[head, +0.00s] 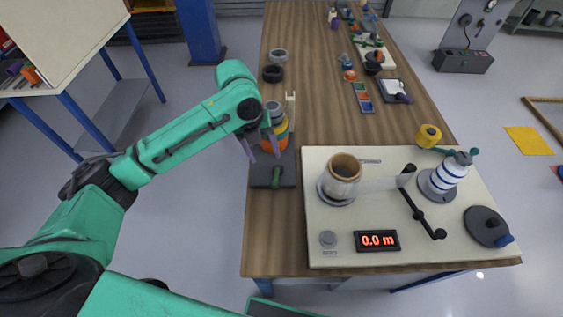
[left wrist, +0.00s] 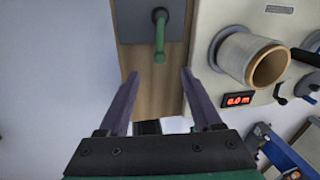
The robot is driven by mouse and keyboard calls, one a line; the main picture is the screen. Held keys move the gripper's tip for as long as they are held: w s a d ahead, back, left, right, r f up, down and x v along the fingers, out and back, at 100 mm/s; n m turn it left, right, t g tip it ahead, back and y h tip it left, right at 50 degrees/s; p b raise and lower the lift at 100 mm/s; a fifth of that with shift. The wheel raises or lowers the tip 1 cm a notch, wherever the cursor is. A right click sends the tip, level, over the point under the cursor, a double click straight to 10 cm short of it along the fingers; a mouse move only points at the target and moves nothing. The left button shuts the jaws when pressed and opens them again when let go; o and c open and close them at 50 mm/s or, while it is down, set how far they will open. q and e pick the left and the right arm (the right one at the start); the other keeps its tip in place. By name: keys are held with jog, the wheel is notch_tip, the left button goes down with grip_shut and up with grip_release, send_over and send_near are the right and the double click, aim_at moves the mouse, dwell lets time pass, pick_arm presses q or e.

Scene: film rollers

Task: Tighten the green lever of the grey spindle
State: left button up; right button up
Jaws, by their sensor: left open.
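A dark grey plate (head: 262,181) stands at the table's left edge with a short green lever (head: 276,177) at its near end. My left gripper (head: 261,150) is open and empty in front of this stack. In the left wrist view, the green lever (left wrist: 160,38) points toward the gap between my left fingertips (left wrist: 159,74), apart from them. A blue-striped white roll (head: 443,176) on a grey base has a small teal lever (head: 473,152) near its top. My right gripper is out of view.
A pale board (head: 320,240) right of the plate carries a brown-rimmed roll (head: 343,177), a black crank-like bar (head: 421,207), a red display (head: 377,240) and a grey disc (head: 487,226). Dark and grey rings (head: 273,73) lie farther back. Bare wood lies mid-table.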

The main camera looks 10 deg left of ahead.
pick_arm(q)
jog(key=p, duration=0.1)
send_over(274, 180)
jog(key=s, duration=0.2)
notch_tip(274, 180, down, 6)
jog(key=f, duration=0.2)
jog(key=w+f, duration=0.1)
jog(key=f, duration=0.1)
jog(key=w+f, duration=0.1)
jog(key=f, duration=0.1)
jog(key=shift+f+p, duration=0.2)
jog(key=shift+p, duration=0.15)
jog(key=shift+s+d+f, duration=0.1)
jog(key=shift+f, duration=0.3)
jog(key=shift+s+f, duration=0.1)
jog(key=c, duration=0.4)
grip_shut()
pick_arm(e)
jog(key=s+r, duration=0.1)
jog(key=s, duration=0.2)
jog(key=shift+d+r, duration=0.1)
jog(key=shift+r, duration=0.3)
